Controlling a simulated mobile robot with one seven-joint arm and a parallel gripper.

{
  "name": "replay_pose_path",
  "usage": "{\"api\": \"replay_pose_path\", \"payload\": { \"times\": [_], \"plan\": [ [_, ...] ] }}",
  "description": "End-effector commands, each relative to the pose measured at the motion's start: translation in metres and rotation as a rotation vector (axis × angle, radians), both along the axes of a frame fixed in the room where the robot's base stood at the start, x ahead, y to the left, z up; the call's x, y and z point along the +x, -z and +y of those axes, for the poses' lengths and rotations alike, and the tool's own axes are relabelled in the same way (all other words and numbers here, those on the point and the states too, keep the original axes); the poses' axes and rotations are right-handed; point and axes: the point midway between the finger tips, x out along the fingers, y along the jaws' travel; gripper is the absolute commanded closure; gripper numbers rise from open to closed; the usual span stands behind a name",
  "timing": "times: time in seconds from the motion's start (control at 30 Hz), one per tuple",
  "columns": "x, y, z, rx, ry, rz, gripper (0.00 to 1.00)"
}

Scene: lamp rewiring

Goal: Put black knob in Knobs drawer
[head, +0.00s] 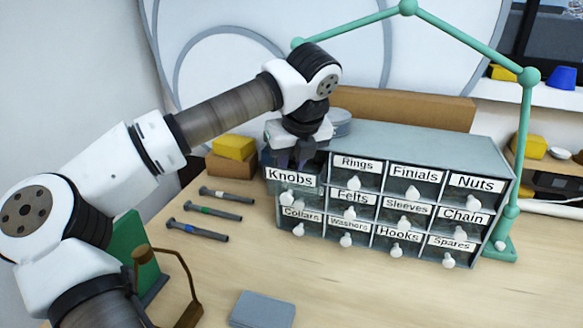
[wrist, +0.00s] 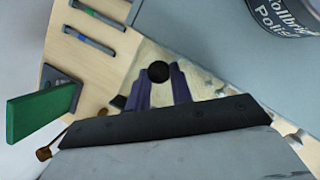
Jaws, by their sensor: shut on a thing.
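The black knob (wrist: 159,72) shows in the wrist view as a dark round shape between the fingertips of my gripper (wrist: 158,80), which is shut on it. In the head view my gripper (head: 294,160) points down at the left end of the drawer cabinet, just above and behind the Knobs label; the knob cannot be made out there. The Knobs drawer (head: 290,179) is at the top left of the cabinet. Its front stands forward of the neighbouring fronts, so it looks pulled out. My gripper hides most of its inside.
The grey cabinet (head: 420,145) has several other labelled drawers with white pulls. A round can (wrist: 285,15) stands on its top. Several screwdriver-like tools (head: 212,210) lie left of it. A green lamp arm (head: 523,150) rises at right. The front table is mostly clear.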

Motion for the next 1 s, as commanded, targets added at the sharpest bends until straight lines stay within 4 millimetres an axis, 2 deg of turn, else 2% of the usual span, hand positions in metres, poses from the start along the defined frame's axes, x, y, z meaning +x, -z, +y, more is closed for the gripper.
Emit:
{"api": "replay_pose_path", "payload": {
  "times": [0.13,0.53,0.57,0.6,1.0],
  "plan": [
    [0.0,0.019,0.0,-0.002,0.002,0.001,1.0],
    [0.0,0.025,0.0,-0.001,0.0,0.0,1.0],
    [0.0,0.023,0.0,-0.001,0.0,0.0,0.74],
    [0.0,0.023,0.0,-0.001,0.0,0.0,0.69],
    [0.0,0.017,0.0,0.0,0.0,-0.001,0.69]
  ]
}}
